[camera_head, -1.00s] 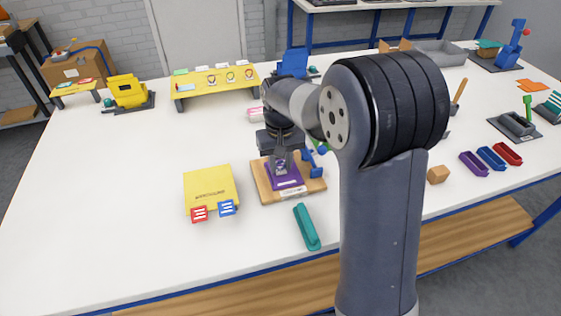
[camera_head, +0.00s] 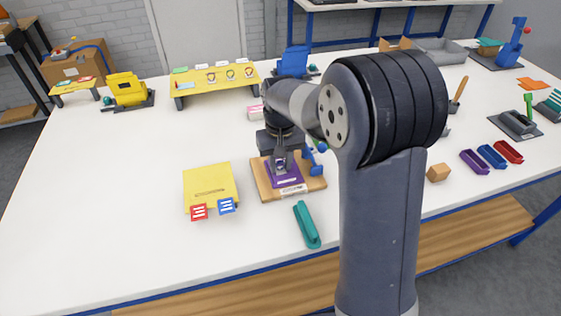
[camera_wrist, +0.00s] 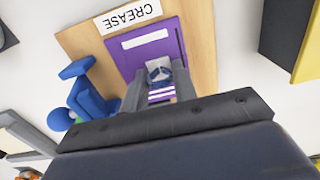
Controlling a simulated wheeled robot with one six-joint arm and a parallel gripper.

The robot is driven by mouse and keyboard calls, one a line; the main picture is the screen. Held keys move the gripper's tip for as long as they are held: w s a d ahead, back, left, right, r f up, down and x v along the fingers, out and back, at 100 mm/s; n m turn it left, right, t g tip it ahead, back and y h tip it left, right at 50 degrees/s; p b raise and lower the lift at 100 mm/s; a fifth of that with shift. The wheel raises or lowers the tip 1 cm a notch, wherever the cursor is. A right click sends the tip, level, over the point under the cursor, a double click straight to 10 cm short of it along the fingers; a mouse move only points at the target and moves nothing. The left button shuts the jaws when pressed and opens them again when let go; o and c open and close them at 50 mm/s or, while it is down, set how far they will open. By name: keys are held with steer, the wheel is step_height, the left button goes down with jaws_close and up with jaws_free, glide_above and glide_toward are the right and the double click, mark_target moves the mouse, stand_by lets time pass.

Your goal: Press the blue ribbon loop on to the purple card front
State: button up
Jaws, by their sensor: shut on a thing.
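The purple card front (camera_head: 293,177) lies flat on a wooden board (camera_head: 265,187). It also shows in the wrist view (camera_wrist: 175,52), with a white strip across it and the board's label reading CREASE beside it. My gripper (camera_head: 280,166) is over the far part of the card, pointing down. In the wrist view my gripper (camera_wrist: 158,85) is shut on the small blue ribbon loop (camera_wrist: 158,74), which shows between the fingertips against a pale patch. The loop is at or just above the card; I cannot tell whether it touches.
A blue clamp-like part (camera_wrist: 88,98) stands beside the card on the board. A yellow folder (camera_head: 210,184) with red and blue tags lies left, a teal tool (camera_head: 306,224) in front. Small coloured trays (camera_head: 490,156) and a wooden block (camera_head: 438,173) are right.

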stand_by(0.6)
steer(key=o, duration=1.3)
steer(key=shift+r, duration=0.15)
steer(key=shift+r+p, duration=3.45)
steer(key=shift+r, duration=0.45)
